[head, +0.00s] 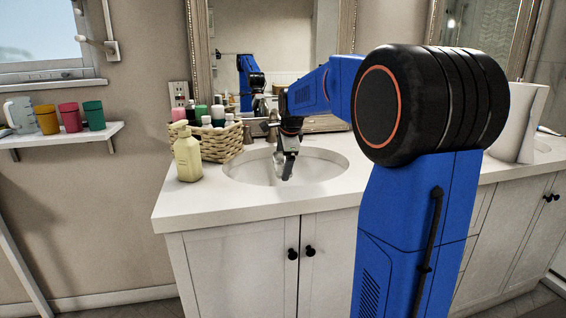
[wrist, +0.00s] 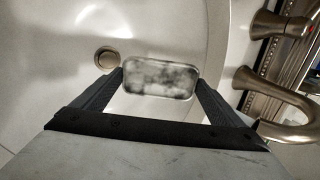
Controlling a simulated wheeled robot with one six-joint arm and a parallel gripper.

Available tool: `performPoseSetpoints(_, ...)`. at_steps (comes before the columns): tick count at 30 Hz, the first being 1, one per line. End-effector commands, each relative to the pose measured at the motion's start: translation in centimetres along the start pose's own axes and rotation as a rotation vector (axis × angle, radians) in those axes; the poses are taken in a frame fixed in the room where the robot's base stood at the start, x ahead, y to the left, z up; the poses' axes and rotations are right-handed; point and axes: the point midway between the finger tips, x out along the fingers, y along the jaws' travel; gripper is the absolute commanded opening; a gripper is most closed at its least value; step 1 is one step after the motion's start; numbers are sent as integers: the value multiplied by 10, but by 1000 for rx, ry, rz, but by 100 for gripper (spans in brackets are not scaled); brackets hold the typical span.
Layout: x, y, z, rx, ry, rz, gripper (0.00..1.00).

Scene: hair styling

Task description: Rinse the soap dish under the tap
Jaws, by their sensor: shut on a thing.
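My gripper (head: 286,165) reaches down over the sink basin (head: 240,169) in the head view. In the wrist view my gripper (wrist: 160,85) is shut on the soap dish (wrist: 160,78), a small rounded rectangular piece with a mottled grey and white face. One finger presses each short end. The dish is above the basin, with the drain (wrist: 106,58) to its left. The metal tap (wrist: 285,115) is at the right, apart from the dish. No water stream shows. In the head view the dish is too small to make out.
A yellow soap bottle (head: 187,155) stands left of the basin. A wicker basket (head: 219,144) with several bottles is behind it. A tap handle (wrist: 280,24) is at the wrist view's upper right. The front of the counter (head: 225,208) is clear.

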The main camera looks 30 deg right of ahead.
Motion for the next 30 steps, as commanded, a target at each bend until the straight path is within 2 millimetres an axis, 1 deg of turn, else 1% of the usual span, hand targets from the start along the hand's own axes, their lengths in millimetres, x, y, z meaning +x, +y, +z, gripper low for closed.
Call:
performPoseSetpoints(7,0,0,-2,1,0,0,68)
performPoseSetpoints(18,0,-1,-12,0,0,0,68)
performPoseSetpoints(30,0,-1,-8,0,-1,0,68)
